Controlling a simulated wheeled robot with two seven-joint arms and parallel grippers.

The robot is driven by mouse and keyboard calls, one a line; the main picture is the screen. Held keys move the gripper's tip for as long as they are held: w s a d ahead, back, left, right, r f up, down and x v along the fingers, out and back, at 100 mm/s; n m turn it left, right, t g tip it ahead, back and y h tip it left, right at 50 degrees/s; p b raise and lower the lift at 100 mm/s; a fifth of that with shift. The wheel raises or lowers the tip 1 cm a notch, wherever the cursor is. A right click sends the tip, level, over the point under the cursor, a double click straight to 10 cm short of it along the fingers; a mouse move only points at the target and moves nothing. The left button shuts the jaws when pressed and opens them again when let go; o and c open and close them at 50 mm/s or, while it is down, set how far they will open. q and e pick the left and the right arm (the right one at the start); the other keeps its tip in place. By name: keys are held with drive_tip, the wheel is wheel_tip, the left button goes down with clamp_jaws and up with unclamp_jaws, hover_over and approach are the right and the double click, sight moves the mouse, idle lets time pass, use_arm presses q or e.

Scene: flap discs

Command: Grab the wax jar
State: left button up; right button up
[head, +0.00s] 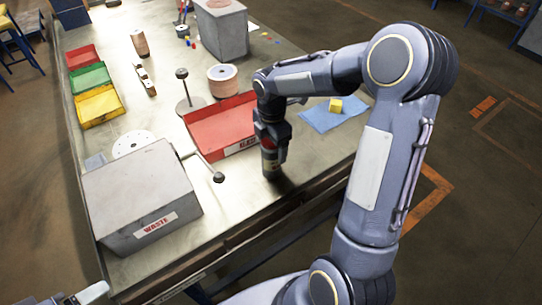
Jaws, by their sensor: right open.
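A small upright cylinder, which looks like the wax jar (270,168), stands on the table near its front edge, right of the waste box. It has a reddish band and a darker lower part. My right gripper (271,150) points down directly over it, with its jaws open at the cylinder's upper part. The wrist hides the top, and I cannot tell whether the fingers touch it. Part of my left gripper (88,293) shows at the bottom left corner, with one pale finger visible. Its jaw state is unclear.
A red bin (222,122) stands just behind the cylinder, and a rod with a dark knob (218,177) is left of it. A grey waste box (140,195) fills the front left.

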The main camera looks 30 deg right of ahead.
clamp_jaws()
idle(0.4)
drive_tip(key=shift+r, duration=0.1)
